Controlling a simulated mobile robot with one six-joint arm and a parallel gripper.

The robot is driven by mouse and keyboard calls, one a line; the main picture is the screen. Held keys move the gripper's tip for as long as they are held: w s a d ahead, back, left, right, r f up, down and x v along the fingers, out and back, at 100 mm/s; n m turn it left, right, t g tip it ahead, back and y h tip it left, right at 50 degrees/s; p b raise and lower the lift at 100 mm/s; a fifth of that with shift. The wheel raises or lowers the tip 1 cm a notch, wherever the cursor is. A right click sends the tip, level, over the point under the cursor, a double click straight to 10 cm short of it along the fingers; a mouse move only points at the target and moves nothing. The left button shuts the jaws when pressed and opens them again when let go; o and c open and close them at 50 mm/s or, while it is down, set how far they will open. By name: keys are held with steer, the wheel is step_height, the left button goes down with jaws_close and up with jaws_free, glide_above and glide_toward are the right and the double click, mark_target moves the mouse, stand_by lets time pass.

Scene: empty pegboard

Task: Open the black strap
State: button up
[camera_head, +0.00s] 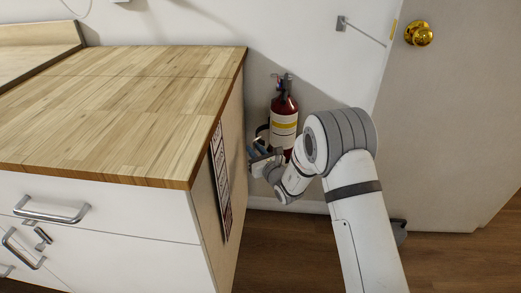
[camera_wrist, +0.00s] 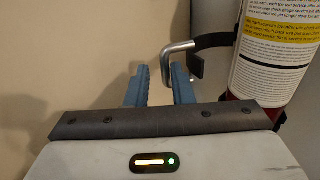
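The black strap (camera_wrist: 215,41) reaches left from the fire extinguisher (camera_wrist: 275,50) in the wrist view. It ends at a bent silver metal latch (camera_wrist: 178,47), and a short black end (camera_wrist: 196,66) hangs below. In the head view the strap (camera_head: 262,130) shows as a dark loop left of the red extinguisher (camera_head: 284,112). My gripper (camera_wrist: 160,82) is open, its two blue fingers apart. The latch's downturned part shows in the gap between the fingertips, close to the right finger. I cannot tell whether it touches. The strap's far side is hidden.
A wood-topped white cabinet (camera_head: 110,115) stands left of my gripper, with a sign (camera_head: 220,180) on its side. The wall is behind the extinguisher. A door with a brass knob (camera_head: 418,33) is at the right. Floor (camera_head: 455,262) is clear at the lower right.

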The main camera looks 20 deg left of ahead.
steer(key=shift+o, duration=1.1)
steer(key=shift+w+d, duration=0.15)
steer(key=shift+r, duration=0.1)
steer(key=shift+d, duration=0.15)
steer(key=p+v, duration=0.1)
steer(key=v, duration=0.6)
steer(key=shift+s, duration=0.25)
steer(key=shift+d, duration=0.1)
